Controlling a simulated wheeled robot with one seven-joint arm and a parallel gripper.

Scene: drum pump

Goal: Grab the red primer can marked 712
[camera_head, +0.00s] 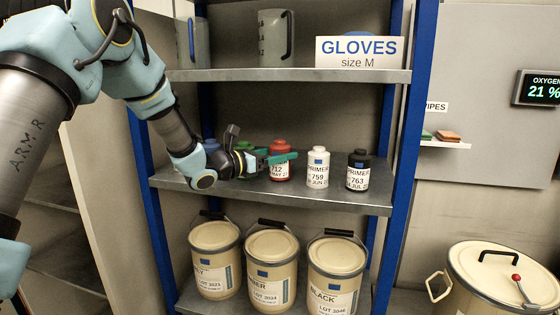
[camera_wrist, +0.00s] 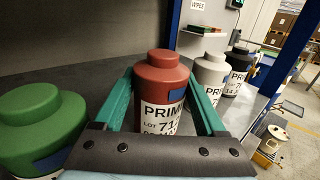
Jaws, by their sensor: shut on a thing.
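The red primer can (camera_head: 279,161) stands upright on the middle shelf, its label showing 712. In the wrist view the red can (camera_wrist: 162,84) stands between the two green fingers, its label partly covered by the gripper body at the bottom. My gripper (camera_head: 279,157) reaches in from the left and is shut on the red can. The fingers also show in the wrist view (camera_wrist: 160,100), one along each side of the can. The can appears to rest on the shelf; its base is hidden in the wrist view.
A green can (camera_wrist: 40,125) stands close on the left. A white can marked 759 (camera_head: 318,167) and a black can marked 763 (camera_head: 358,170) stand to the right on the shelf (camera_head: 300,196). A blue post (camera_head: 401,130) bounds the right side. The upper shelf (camera_head: 290,75) is overhead.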

